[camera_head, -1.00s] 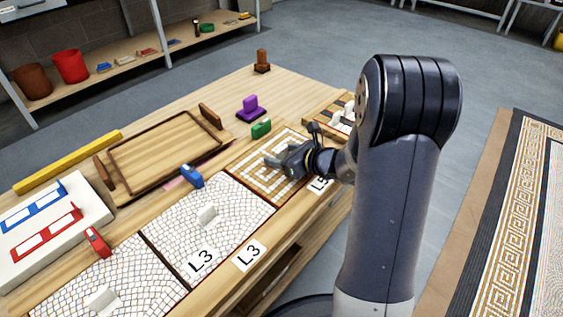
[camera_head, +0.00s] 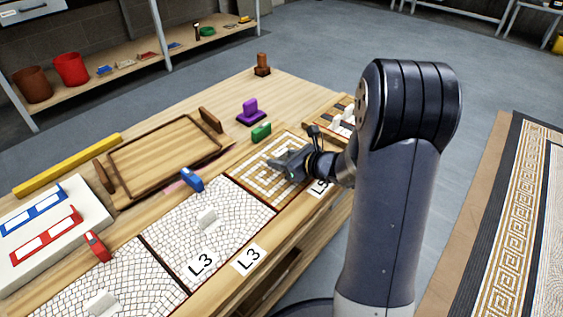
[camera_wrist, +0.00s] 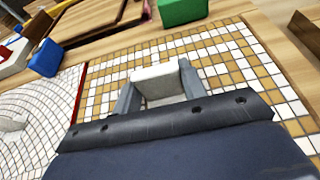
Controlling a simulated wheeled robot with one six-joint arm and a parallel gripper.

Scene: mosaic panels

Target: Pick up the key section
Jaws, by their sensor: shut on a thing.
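The key section (camera_head: 243,174) is a square panel of tan and white tiles in a key pattern, at the right end of the row of panels on the table. It fills much of the wrist view (camera_wrist: 222,52). My gripper (camera_head: 275,164) is over its middle. In the wrist view my gripper (camera_wrist: 157,88) is shut on the white block-shaped handle (camera_wrist: 157,78) of the key section, one grey finger on each side. The fingers hide part of the handle in the head view. I cannot tell whether the panel is off the table.
A white fan-patterned panel (camera_head: 225,225) lies just left of the key section. A green block (camera_head: 261,132), a blue block (camera_head: 192,179) and a purple handled piece (camera_head: 251,112) stand close behind. A wooden tray (camera_head: 165,155) lies further left. The table's front edge is near.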

